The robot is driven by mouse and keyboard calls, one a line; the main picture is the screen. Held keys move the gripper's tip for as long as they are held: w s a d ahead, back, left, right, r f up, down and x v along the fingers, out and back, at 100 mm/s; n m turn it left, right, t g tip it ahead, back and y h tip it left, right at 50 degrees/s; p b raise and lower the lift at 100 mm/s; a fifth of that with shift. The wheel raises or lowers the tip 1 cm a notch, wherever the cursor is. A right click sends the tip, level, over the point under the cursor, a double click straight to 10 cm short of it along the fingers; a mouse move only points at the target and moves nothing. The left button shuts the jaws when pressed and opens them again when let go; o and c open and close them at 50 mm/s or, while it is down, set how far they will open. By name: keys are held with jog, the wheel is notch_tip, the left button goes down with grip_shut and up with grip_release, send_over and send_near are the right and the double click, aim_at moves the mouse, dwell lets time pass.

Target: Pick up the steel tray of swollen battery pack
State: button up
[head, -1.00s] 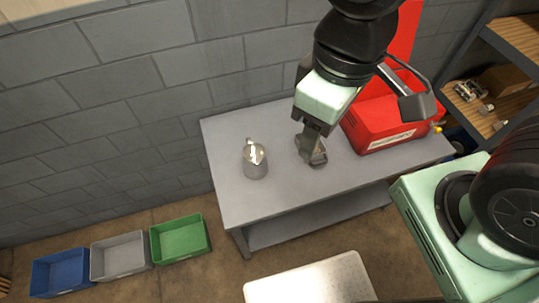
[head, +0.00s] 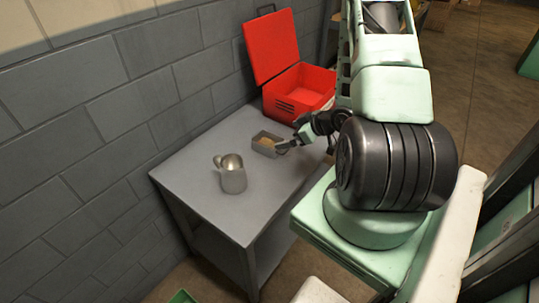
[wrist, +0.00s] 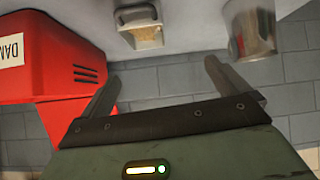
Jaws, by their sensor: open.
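The steel tray (head: 256,147) is a small grey open box with tan material in it, on the grey table in front of the red box. It also shows at the top of the wrist view (wrist: 125,22), with a tab or handle toward me. I cannot make out a battery pack in it. My gripper (head: 281,148) is just right of the tray in the head view. In the wrist view its fingers (wrist: 162,71) are spread wide with nothing between them, and the tray lies beyond the tips, apart from them.
A metal jug (head: 233,177) stands on the table (head: 190,178), nearer the front; it is right of the tray in the wrist view (wrist: 250,28). The open red box (head: 300,92) stands at the table's far end. A block wall runs along the table's left side.

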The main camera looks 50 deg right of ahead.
jog(key=s+d+f+m+t+b, duration=0.1)
jog(key=s+d+f+t, duration=0.15)
jog(key=s, duration=0.35)
jog(key=p, duration=0.1)
send_near(267, 142)
jog(key=shift+w+a+f+g, duration=0.25)
jog(key=shift+w+a+f, duration=0.15)
jog(key=shift+w+f, duration=0.3)
jog(key=shift+m, duration=0.3)
jog(key=shift+w+d+r+p+x, duration=0.1)
jog(key=shift+p+x, duration=0.1)
jog(key=shift+x, duration=0.7)
jog(key=shift+w+d+r+p+x, duration=0.1)
jog(key=shift+r+p+x, duration=0.05)
jog(key=shift+x, duration=0.8)
jog(key=shift+d+r+p+x, duration=0.1)
jog(key=shift+p+x, duration=0.1)
jog(key=shift+x, duration=0.7)
jog(key=shift+a, duration=0.1)
jog(key=c, duration=1.2)
